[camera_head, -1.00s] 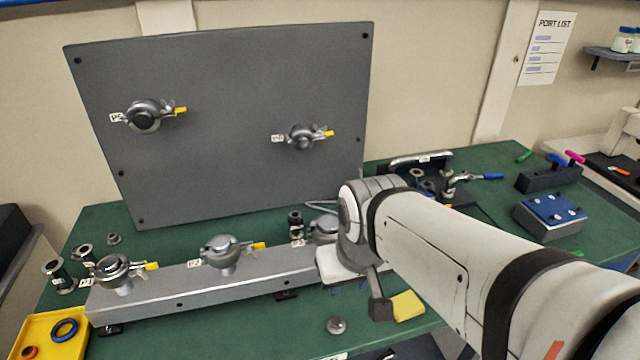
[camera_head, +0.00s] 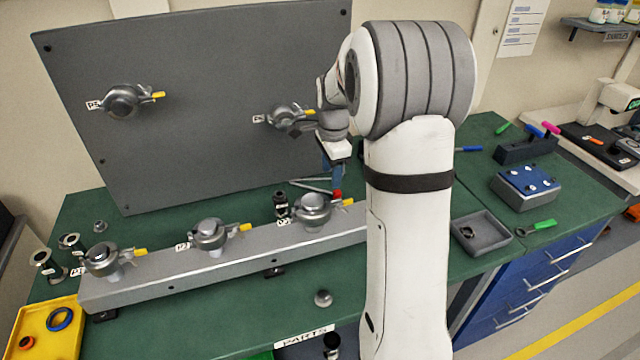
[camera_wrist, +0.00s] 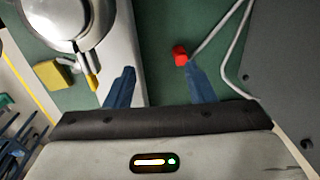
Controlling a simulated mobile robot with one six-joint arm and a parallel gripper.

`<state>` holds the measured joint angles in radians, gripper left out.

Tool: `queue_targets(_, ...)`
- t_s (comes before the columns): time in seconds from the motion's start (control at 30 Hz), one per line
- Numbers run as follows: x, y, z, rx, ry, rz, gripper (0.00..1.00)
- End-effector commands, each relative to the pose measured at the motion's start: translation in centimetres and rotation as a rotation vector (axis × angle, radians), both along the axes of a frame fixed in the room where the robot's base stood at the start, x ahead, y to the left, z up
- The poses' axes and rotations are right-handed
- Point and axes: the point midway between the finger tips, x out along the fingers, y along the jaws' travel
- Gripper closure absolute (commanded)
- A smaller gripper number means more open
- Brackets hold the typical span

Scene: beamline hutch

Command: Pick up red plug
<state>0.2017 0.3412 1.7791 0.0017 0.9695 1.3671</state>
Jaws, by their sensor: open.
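The red plug (camera_wrist: 180,55) is a small red piece by a thin grey cable on the green bench top. In the wrist view it is just beyond the tip of the right-hand finger, outside the middle of the gap. In the head view the red plug (camera_head: 337,194) shows directly below the fingers, behind the grey rail and partly beside my arm. My gripper (camera_wrist: 158,73) is open with blue fingers and nothing between them. In the head view my gripper (camera_head: 334,176) points down, between the upright panel and the rail. I cannot tell its height above the plug.
A grey rail (camera_head: 170,277) with several metal clamped fittings runs along the bench; its nearest fitting (camera_head: 312,208) is close to my gripper. The dark upright panel (camera_head: 220,90) stands behind. A grey tray (camera_head: 483,236) and a blue-topped box (camera_head: 526,186) are at right.

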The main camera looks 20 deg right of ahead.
Motion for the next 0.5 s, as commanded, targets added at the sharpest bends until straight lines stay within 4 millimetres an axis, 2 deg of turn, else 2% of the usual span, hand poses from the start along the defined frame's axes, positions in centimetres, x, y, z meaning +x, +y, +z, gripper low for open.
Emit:
queue_targets(0.03,1.4,-0.8,-1.2,0.006,0.017,-0.089,0.51)
queue_targets(0.1,2.9,-1.7,-2.4,0.012,0.029,-0.198,0.51)
queue_targets(0.2,4.1,-2.5,-3.7,0.015,0.041,-0.306,0.51)
queue_targets(0.5,5.0,-3.2,-6.3,0.019,0.052,-0.397,0.51)
